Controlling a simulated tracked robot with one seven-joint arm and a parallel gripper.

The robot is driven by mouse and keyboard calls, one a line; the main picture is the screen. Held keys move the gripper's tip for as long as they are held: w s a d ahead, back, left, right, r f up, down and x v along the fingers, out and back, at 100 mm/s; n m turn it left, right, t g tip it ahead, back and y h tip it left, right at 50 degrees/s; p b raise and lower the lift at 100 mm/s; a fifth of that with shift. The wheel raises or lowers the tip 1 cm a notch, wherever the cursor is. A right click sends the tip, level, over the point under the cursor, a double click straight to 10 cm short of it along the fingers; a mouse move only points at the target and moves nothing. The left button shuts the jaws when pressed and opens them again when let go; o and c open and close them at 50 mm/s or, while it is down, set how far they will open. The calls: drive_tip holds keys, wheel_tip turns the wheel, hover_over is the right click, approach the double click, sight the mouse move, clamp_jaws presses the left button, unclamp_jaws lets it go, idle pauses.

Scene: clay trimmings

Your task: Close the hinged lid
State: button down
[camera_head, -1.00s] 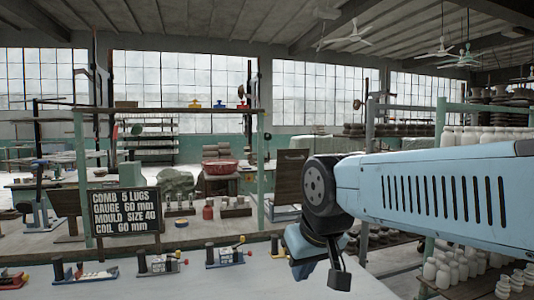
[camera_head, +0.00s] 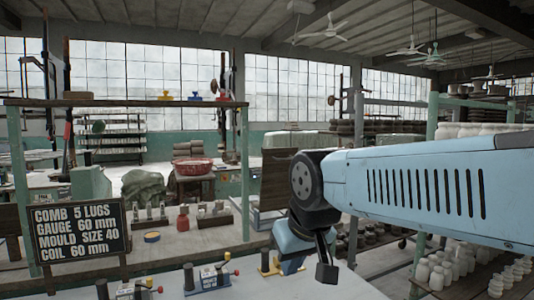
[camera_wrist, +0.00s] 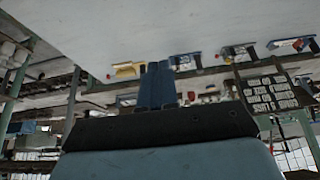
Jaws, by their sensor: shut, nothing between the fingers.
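No hinged lid can be made out in either view. My gripper (camera_wrist: 157,85) shows in the wrist view with its two blue fingers together and nothing between them. It is in front of a pale bench top, which appears upside down there.
The pale bench (camera_head: 330,285) carries several small devices: a blue one (camera_head: 207,278), a grey one with red knob (camera_head: 135,291) and a yellow one (camera_head: 276,265). A black sign (camera_head: 80,233) stands left. White jars (camera_head: 440,270) fill shelves at right.

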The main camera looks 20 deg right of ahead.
drive_tip(key=shift+d, duration=0.2)
drive_tip(key=w+d+r+n+t+h, duration=0.1)
drive_tip(key=w+d+r+n+t, duration=0.3)
drive_tip(key=w, duration=0.9)
drive_tip(key=w+d+r+n+t+h, duration=0.1)
drive_tip(key=w+d+r, duration=0.35)
drive_tip(key=w, duration=0.85)
drive_tip(key=w+d+r+n+t+h, duration=0.1)
drive_tip(key=w+d+r+n+t, duration=0.3)
drive_tip(key=w, duration=0.9)
drive_tip(key=n+t+y, duration=0.3)
drive_tip(key=n+t, duration=0.2)
drive_tip(key=n, duration=0.4)
approach(269, 150)
drive_tip(key=w, duration=0.6)
drive_tip(key=shift+w+d+r, duration=0.1)
drive_tip(key=shift+w+r, duration=0.05)
drive_tip(key=shift+r, duration=0.2)
drive_tip(key=shift+w+r, duration=0.1)
drive_tip(key=shift+w, duration=0.15)
